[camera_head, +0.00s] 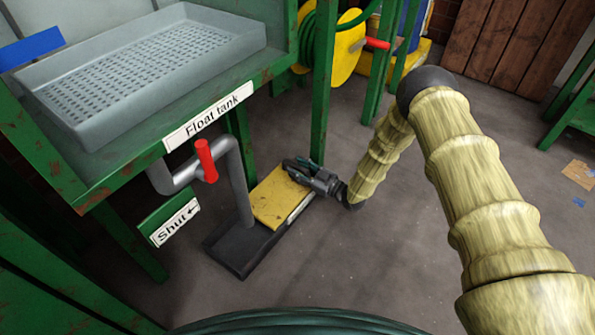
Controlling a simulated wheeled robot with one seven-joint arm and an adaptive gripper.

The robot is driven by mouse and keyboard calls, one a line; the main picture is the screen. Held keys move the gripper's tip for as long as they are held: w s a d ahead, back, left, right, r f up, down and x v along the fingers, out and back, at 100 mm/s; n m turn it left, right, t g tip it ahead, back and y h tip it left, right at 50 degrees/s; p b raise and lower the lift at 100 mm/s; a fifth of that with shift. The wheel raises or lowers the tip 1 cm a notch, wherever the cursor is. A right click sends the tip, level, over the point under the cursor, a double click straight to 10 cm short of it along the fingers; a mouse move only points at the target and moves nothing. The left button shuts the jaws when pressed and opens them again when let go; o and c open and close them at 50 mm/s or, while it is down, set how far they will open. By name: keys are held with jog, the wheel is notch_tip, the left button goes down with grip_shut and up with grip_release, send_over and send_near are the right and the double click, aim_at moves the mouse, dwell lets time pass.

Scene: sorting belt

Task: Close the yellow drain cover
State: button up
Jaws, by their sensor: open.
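The yellow drain cover (274,201) is a worn flat plate low on the floor under the float tank. It lies over the far right part of a dark drain base (240,252). The near left part of the base is uncovered and dark. My gripper (297,170) is open at the far right end of the cover, just over or against it. Whether it touches the cover I cannot tell. My arm in its ribbed tan sleeve reaches down from the right and hides some floor behind it.
A grey pipe (240,180) with a red valve handle (206,160) comes down to the base's left side. A "Shut" sign (174,222) with an arrow hangs beside it. The float tank (150,65) and green posts (322,80) stand close by.

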jog(key=shift+w+a, duration=0.25)
jog(key=shift+a, duration=0.15)
grip_shut()
